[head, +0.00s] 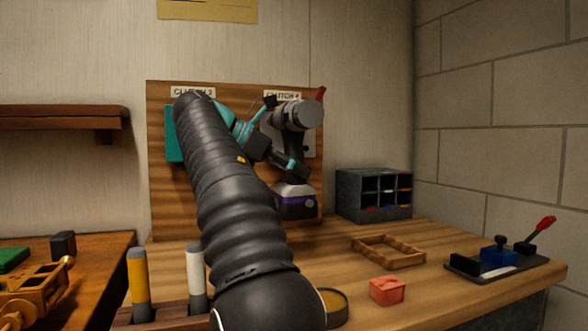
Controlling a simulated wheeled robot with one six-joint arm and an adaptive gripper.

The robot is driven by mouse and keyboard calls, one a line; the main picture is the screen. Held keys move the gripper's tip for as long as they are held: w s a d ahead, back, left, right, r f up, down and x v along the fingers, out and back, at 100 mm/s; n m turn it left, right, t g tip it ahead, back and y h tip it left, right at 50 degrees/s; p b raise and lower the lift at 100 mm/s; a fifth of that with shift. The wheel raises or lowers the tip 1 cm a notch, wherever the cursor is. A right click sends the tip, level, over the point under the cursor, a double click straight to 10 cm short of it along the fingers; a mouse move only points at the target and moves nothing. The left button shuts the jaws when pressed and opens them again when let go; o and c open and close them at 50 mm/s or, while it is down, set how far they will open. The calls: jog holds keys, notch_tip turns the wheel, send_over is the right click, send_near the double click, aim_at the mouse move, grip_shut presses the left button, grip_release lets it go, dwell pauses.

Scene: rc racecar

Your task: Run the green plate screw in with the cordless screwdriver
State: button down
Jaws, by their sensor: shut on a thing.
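The cordless screwdriver (295,206) shows as a dark body with a white and purple base. It is upright in front of the wooden board, close above or on the bench; I cannot tell which. My gripper (299,172) is shut on its handle, and my arm and wrist hide much of the upper body. A green piece (13,259) lies on the left table beside a yellow racecar chassis (35,292), both cut off by the picture's left edge. I cannot make out the green plate screw.
The wooden board (160,210) carries labels for clutch 2 and clutch 4. A compartment box (360,209), a wooden frame (389,261), a red block (387,291) and a blue vise-like fixture (498,257) stand on the right bench. Yellow and white handles (138,270) stand in front.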

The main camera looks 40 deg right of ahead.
jog(key=shift+s+a+b, duration=0.2)
jog(key=shift+s+b, duration=0.05)
jog(key=shift+s, duration=0.55)
jog(key=shift+s+a+b, duration=0.2)
jog(key=shift+s+b, duration=0.05)
jog(key=shift+s, duration=0.55)
jog(key=shift+s+a+b, duration=0.2)
jog(key=shift+s+b, duration=0.05)
jog(key=shift+s, duration=0.55)
